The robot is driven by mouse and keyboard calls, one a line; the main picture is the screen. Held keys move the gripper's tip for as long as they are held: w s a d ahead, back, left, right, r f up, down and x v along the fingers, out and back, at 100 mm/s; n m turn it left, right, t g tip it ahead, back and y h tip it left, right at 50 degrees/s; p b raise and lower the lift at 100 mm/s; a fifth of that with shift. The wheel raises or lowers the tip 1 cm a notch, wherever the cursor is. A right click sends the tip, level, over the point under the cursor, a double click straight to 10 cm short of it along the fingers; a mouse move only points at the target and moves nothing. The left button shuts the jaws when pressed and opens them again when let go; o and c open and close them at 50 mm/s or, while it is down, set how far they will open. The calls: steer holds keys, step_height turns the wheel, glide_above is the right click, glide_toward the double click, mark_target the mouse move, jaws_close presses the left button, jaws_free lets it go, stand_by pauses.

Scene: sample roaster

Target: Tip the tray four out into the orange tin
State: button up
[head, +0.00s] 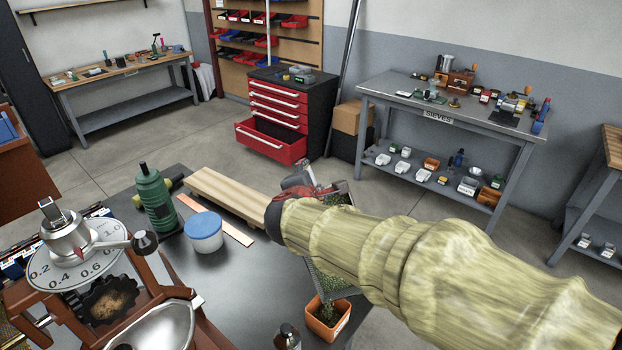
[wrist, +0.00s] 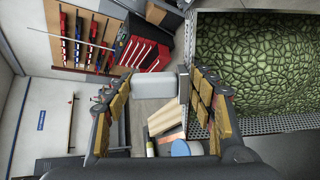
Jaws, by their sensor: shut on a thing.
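My gripper (wrist: 155,95) is shut on the grip of a metal tray (wrist: 270,124). The tray shows at the right of the wrist view and holds many green beans (wrist: 265,60). In the head view my arm hides most of the tray (head: 346,293); its lower part shows below the arm, tilted, with green beans at its low end. The orange tin (head: 316,330) stands on the dark table just under that low end. Green beans show in the tin's mouth. Whether tray and tin touch, I cannot tell.
A blue-lidded tub (head: 203,234), a green bottle (head: 155,205) and wooden boards (head: 228,195) stand on the table's far side. A brown machine with a dial (head: 80,255) is at left, a small dark bottle (head: 287,338) near the tin. The table between them is clear.

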steer(key=s+a+f+t+h, duration=0.1)
steer(key=s+t, duration=0.8)
steer(key=s, duration=1.8)
steer(key=shift+s+a+f+t, duration=0.4)
steer(key=shift+a+f, duration=0.1)
steer(key=shift+a, duration=0.4)
stand_by(1.1)
steer(key=shift+r, duration=0.15)
stand_by(1.2)
step_height(320, 180, up, 3)
steer(key=shift+f+p, duration=0.15)
steer(key=shift+p, duration=1.05)
